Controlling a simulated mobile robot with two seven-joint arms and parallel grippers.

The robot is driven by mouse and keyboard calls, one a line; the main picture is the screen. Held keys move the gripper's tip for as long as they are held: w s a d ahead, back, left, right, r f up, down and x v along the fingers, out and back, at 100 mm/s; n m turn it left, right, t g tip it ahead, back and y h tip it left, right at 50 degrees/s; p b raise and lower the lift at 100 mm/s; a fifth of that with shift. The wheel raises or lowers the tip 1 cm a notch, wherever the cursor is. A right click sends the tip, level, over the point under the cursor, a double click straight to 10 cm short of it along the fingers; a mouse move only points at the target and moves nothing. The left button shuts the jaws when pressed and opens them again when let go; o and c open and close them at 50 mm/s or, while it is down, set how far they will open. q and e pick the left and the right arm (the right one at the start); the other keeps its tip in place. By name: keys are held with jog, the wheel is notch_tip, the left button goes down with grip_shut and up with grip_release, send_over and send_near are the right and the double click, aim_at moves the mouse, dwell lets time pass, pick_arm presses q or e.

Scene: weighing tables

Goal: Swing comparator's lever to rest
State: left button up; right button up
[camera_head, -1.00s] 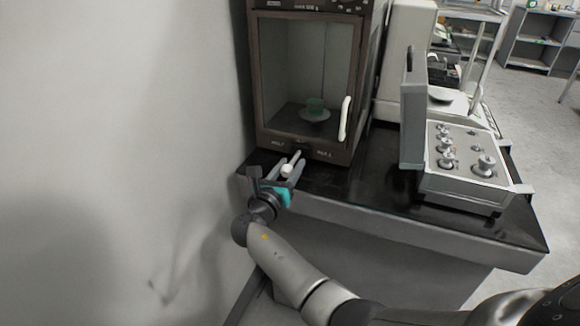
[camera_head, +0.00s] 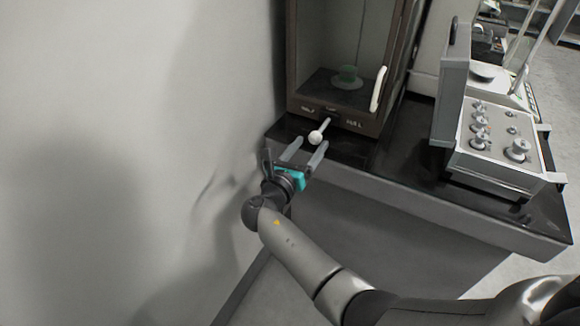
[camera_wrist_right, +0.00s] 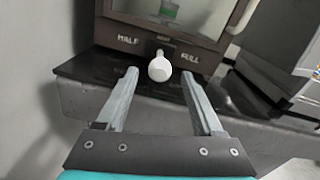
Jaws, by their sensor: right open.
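The comparator (camera_head: 335,113) is a dark brown, glass-fronted cabinet on the black-topped table. Its lever has a white ball knob (camera_head: 316,137) and sticks out from the lower front; the knob also shows in the wrist view (camera_wrist_right: 160,69). There it hangs between the HALF label (camera_wrist_right: 128,40) and the FULL label (camera_wrist_right: 190,57). My right gripper (camera_head: 309,147) is open and empty, its fingers pointing at the knob. The knob shows between the fingertips in the wrist view, apparently just beyond them and touching neither. My left gripper is not in view.
A white door handle (camera_head: 378,88) is at the cabinet's right front. An open case of metal weights (camera_head: 495,165) stands to the right. A bare wall (camera_head: 130,150) is close on the left.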

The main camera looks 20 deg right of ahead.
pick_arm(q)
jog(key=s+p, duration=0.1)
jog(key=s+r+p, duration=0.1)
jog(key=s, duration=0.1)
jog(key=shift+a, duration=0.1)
pick_arm(e)
jog(key=v, duration=0.9)
jog(key=shift+s+a, duration=0.15)
jog(key=shift+a, duration=0.05)
jog(key=s+d+f+m+g+y, duration=0.1)
jog(key=s+f+m+g+y, duration=0.4)
jog(key=f, duration=0.9)
jog(key=s+d+f+m+g+y, duration=0.1)
jog(key=s+f+m+y, duration=0.15)
jog(key=s+f, duration=0.85)
jog(key=s+d+f+m+g+y, duration=0.3)
jog(key=s+f+m+y, duration=0.3)
jog(key=s+f+m, duration=1.1)
jog(key=shift+s+d+m, duration=0.25)
jog(key=shift+s+m, duration=0.6)
jog(key=shift+s, duration=1.3)
